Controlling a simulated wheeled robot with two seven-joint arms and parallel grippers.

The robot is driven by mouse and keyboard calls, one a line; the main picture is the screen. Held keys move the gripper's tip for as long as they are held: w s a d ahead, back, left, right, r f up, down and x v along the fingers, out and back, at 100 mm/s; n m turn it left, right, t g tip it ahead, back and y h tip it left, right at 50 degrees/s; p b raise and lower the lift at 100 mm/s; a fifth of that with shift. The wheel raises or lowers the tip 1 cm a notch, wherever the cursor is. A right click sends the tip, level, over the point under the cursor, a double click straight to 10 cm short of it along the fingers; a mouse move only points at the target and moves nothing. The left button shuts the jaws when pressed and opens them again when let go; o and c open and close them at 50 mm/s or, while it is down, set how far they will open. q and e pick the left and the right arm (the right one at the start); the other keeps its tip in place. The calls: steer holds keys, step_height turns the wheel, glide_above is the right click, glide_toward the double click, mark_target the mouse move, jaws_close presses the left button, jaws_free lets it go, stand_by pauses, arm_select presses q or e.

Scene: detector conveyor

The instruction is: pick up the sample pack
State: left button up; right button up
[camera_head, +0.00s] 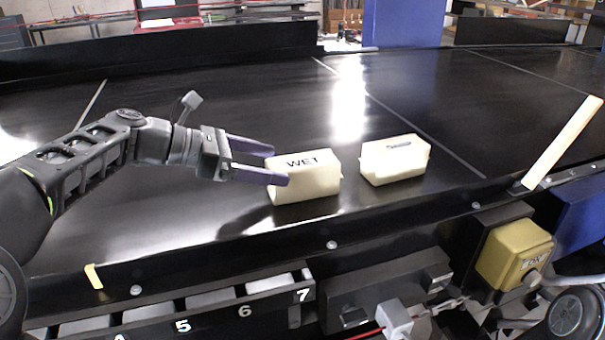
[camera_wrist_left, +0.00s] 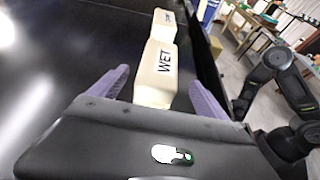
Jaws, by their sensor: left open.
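Two cream packs lie on the black conveyor belt in the head view. The nearer pack (camera_head: 306,180) is marked WET on top. The other pack (camera_head: 394,163) lies to its right, a small gap away, with a dark mark on top. My left gripper (camera_head: 281,166) is open at the left end of the WET pack. In the left wrist view, the WET pack (camera_wrist_left: 156,70) stands between and ahead of the open fingers of the left gripper (camera_wrist_left: 157,85), and the other pack (camera_wrist_left: 164,25) lies beyond it. My right gripper is not visible.
The black belt (camera_head: 220,110) is clear behind the packs. A low front rail (camera_head: 400,218) runs along its near edge. Numbered bins (camera_head: 210,300) sit below the rail, with a yellow ON box (camera_head: 515,252) at right. A cream strip (camera_head: 562,143) sticks up at the right edge.

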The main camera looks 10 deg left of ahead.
mark_target(280, 165)
arm_select(q)
steer(key=shift+x, duration=1.35)
steer(key=shift+w+d+p, duration=0.15)
steer(key=shift+d+p, duration=0.05)
steer(key=shift+p, duration=0.2)
steer(key=shift+p+x, duration=0.75)
steer(key=shift+x, duration=1.6)
steer(key=shift+w, duration=0.1)
steer(key=shift+a, duration=0.1)
steer(key=shift+r, duration=0.1)
jaws_close()
